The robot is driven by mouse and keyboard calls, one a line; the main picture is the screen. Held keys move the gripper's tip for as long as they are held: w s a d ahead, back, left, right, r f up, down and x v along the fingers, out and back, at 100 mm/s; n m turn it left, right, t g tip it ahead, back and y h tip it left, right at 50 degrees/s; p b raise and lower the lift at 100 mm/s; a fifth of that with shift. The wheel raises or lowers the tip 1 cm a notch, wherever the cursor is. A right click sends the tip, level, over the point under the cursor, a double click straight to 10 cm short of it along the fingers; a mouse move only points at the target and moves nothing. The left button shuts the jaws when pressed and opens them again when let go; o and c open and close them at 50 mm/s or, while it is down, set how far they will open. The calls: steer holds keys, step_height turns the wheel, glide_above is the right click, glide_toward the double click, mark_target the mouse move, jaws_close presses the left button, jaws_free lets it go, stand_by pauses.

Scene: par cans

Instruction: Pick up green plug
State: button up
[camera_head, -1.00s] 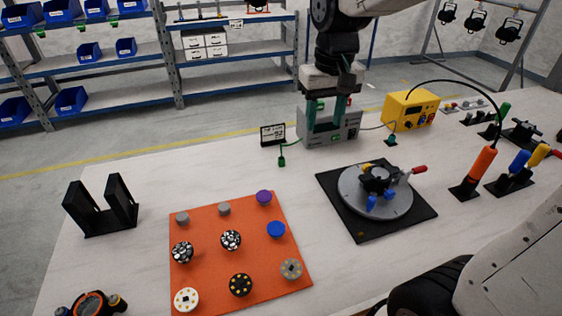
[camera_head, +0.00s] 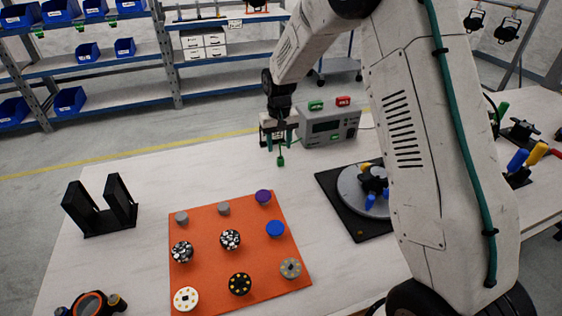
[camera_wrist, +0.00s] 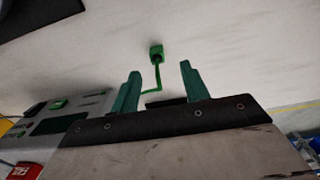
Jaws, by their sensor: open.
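The green plug (camera_head: 281,161) lies on the white table in front of the grey control box, and its thin green cable leads back toward the box. In the wrist view the plug (camera_wrist: 156,52) is ahead of my fingertips, roughly between their lines and apart from both. My gripper (camera_head: 283,143) has teal fingers and hangs just behind and above the plug in the head view. In the wrist view my gripper (camera_wrist: 160,70) is open with nothing between the fingers except the cable showing below.
The grey control box (camera_head: 330,126) with green and red tops stands right of my gripper. An orange mat (camera_head: 205,222) with several round pieces lies nearer. A black base with a turntable (camera_head: 350,205) is at right, partly hidden by my arm. A black bracket (camera_head: 101,219) stands left.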

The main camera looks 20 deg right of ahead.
mark_target(281, 158)
steer(key=f, duration=0.5)
steer(key=shift+d+f, duration=0.1)
steer(key=shift+d, duration=0.15)
jaws_close()
